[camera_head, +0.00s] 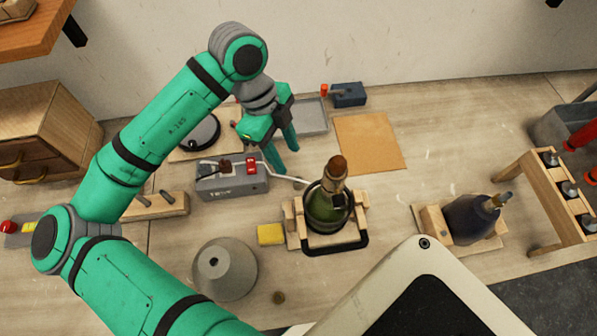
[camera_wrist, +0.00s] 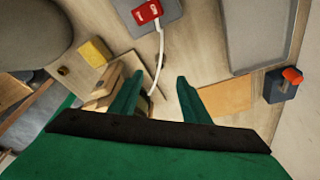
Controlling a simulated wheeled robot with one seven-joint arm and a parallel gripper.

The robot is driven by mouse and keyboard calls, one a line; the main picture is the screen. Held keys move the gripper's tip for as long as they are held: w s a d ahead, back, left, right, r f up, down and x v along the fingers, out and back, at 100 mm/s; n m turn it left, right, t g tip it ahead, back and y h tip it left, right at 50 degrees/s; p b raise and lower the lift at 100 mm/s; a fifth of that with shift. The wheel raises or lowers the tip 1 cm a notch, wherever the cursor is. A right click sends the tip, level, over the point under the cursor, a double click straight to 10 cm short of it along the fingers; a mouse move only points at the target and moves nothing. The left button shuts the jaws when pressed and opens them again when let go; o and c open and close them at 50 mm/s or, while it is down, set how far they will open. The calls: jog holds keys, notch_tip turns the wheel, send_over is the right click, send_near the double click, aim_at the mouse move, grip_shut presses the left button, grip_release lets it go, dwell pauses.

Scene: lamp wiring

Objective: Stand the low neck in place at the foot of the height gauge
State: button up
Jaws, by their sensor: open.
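My gripper (camera_head: 286,158) is open and empty above the bench, behind the green bottle; its two fingers also show in the wrist view (camera_wrist: 158,82). The green bottle (camera_head: 324,208) stands in a wooden cradle (camera_head: 293,226) with a black bar, a brown piece on its mouth. A dark bottle (camera_head: 470,220) sits in a wooden holder (camera_head: 434,222) to the right, its neck tilted up to the right. I cannot tell for sure which piece is the low neck. I cannot pick out the height gauge with certainty.
A grey box with a red switch (camera_head: 231,181) and white cable lies left of the cradle. A yellow block (camera_head: 271,234), grey cone (camera_head: 224,269), tan mat (camera_head: 370,142), grey tray (camera_head: 310,117) and wooden rack (camera_head: 540,190) stand around. Bare bench shows between the mat and rack.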

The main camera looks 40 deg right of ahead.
aim_at(296, 177)
jog(key=x, duration=1)
jog(key=shift+c, duration=0.6)
grip_shut()
